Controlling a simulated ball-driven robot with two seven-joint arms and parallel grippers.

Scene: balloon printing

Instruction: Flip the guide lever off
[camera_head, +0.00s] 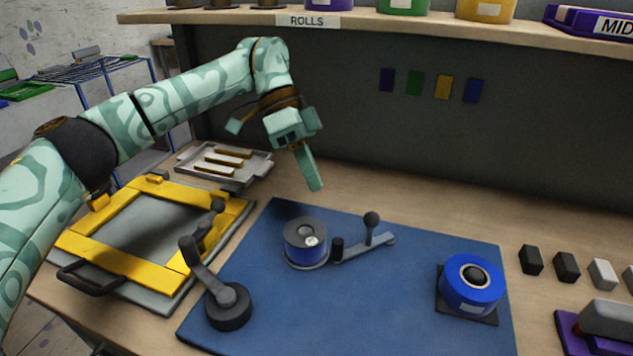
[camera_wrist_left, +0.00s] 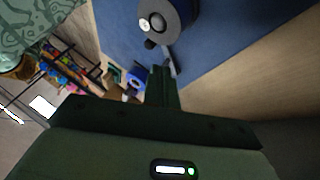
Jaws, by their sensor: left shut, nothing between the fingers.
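A second, dark crank lever (camera_head: 205,275) on a round base stands at the mat's left edge, tilted up. I cannot tell from labels which one is the guide lever. My left gripper (camera_head: 315,187) is shut and empty, above the mat's back edge, apart from both levers. In the left wrist view its fingers (camera_wrist_left: 166,85) point toward the roller (camera_wrist_left: 163,20). My right gripper is not seen.
A blue tape roll (camera_head: 472,284) sits at the mat's right. A yellow frame (camera_head: 120,262) lies at left, and a grey tray (camera_head: 225,165) stands behind it. Dark and pale blocks (camera_head: 566,266) line the right side. A shelf (camera_head: 350,30) overhangs the back.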

